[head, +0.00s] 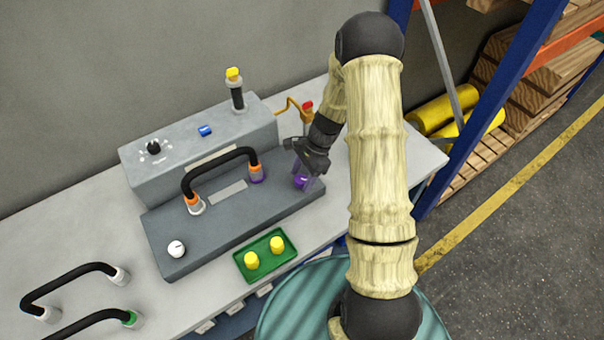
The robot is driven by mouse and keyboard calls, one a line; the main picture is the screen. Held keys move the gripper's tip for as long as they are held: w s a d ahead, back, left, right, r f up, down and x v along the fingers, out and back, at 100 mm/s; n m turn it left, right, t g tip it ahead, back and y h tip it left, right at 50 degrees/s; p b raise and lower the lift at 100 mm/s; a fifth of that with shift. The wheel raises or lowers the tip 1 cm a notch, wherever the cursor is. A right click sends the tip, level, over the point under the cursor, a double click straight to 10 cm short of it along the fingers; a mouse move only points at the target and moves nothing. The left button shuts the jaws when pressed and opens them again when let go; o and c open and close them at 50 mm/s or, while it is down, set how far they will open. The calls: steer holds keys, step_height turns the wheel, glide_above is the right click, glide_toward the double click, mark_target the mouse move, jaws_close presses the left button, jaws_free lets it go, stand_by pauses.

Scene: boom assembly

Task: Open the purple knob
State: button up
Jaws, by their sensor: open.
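The purple knob (301,182) sits at the right end of the dark grey lower panel of the machine. My gripper (302,174) comes down from above at the knob, with its fingers around or just beside it. The fingers look apart, and I cannot tell whether they touch the knob. The arm and gripper body hide part of the knob, and its exact turn cannot be read.
A black hose (218,165) arches over the panel. A white knob (176,248) is at the panel's left. A green tray (265,255) with two yellow pieces lies in front. Loose black hoses (68,277) lie at left. A teal drum (285,310) stands below the table edge.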

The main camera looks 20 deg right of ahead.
steer(key=shift+c, duration=0.5)
steer(key=c, duration=0.9)
steer(key=shift+n, duration=0.4)
steer(key=n+g, duration=0.1)
steer(key=n, duration=0.1)
steer(key=shift+w+n, duration=0.1)
steer(key=shift+n, duration=0.2)
steer(key=n, duration=0.2)
steer(key=n+g+h, duration=0.1)
steer(key=n, duration=0.1)
steer(key=shift+w+a+n+g+h, duration=0.1)
steer(key=shift+a+n+g+h, duration=0.05)
steer(key=shift+n+g+h, duration=0.15)
steer(key=o, duration=1)
